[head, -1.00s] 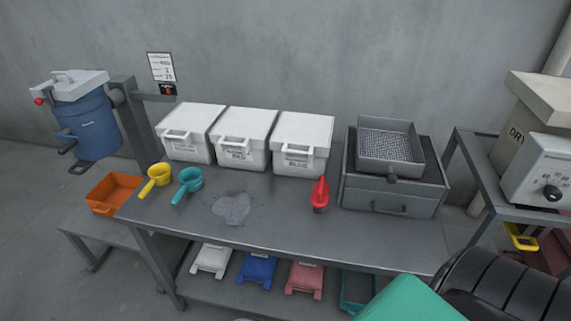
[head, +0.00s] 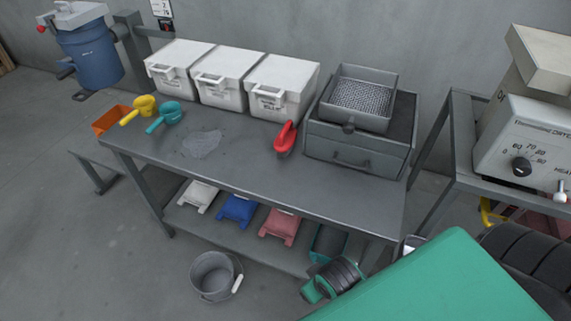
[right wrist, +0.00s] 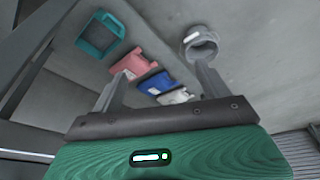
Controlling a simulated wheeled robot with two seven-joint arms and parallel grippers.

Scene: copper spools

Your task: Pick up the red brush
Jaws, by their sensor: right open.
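The red brush (head: 286,138) lies on the grey workbench (head: 240,170) in the head view, in front of the right-hand white bin and left of the grey drawer unit. It is not seen in the right wrist view. My right gripper (right wrist: 160,72) is open in the right wrist view, with its two fingers apart and nothing between them. It faces the lower shelf and floor, away from the brush. My left gripper is not in view.
White lidded bins (head: 226,77) line the bench's back. A grey drawer unit (head: 355,147) carries a mesh tray (head: 362,95). Yellow (head: 143,106) and teal (head: 169,112) scoops and grey powder (head: 202,144) lie left. A bucket (head: 212,277) stands on the floor. The bench's front is clear.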

